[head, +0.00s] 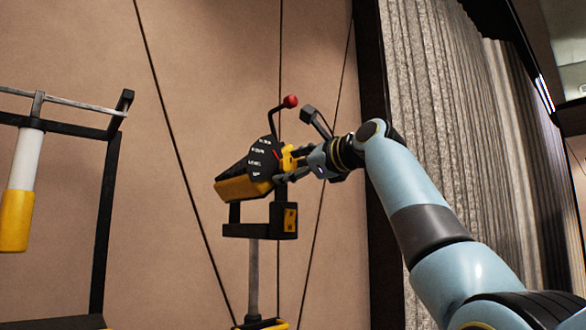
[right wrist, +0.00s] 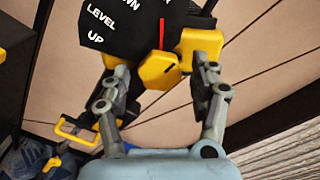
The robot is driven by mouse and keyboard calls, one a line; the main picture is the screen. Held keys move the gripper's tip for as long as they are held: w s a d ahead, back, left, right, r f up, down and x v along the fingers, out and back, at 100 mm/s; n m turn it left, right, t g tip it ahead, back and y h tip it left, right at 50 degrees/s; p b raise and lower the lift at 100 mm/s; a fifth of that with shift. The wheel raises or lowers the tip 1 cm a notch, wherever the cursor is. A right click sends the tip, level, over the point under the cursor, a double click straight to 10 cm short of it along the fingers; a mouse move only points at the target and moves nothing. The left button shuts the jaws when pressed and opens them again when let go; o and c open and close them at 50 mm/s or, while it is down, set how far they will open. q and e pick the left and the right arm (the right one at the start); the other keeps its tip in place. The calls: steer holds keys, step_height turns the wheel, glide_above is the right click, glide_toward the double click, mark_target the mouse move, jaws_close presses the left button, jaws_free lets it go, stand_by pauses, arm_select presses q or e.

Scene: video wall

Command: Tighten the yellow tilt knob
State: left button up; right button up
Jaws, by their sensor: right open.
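The yellow tilt knob (head: 288,157) sits on the side of a black dial plate (head: 262,160) on a black-and-yellow head on a post. In the right wrist view the knob (right wrist: 164,68) is a faceted yellow block. The dial plate (right wrist: 118,22) there reads LEVEL and UP, with another word partly cut off, and has a red line. My right gripper (head: 299,164) is at the knob, coming from the right. Its open fingers (right wrist: 160,75) stand on either side of the knob; I cannot tell whether they touch it. My left gripper is not in view.
A lever with a red ball (head: 290,101) rises above the head. A black bracket (head: 262,230) and grey post (head: 254,275) are below it. A black frame (head: 103,225) with a white-and-yellow cylinder (head: 16,219) stands at left. Grey curtain (head: 432,90) hangs at right.

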steer(key=shift+s, duration=0.1)
steer(key=v, duration=1.1)
steer(key=shift+s+d, duration=0.25)
steer(key=shift+s, duration=0.05)
